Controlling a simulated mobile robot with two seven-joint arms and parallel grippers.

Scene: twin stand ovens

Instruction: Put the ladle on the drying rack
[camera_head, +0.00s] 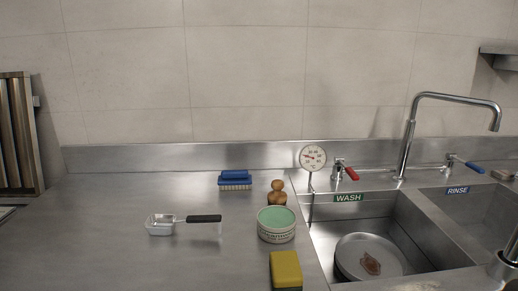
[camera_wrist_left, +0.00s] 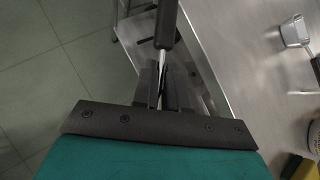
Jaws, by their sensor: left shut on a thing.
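In the left wrist view my left gripper (camera_wrist_left: 163,85) is shut on the metal shaft of a utensil with a black handle (camera_wrist_left: 167,22), seemingly the ladle. The handle points away from the jaws, towards the top of the picture. The ladle's bowl is hidden. The gripper is over the counter's edge, with floor to the left. No gripper shows in the head view. I cannot make out a drying rack in either view.
A square metal scoop (camera_head: 161,225) with a black handle lies on the steel counter (camera_head: 110,205).

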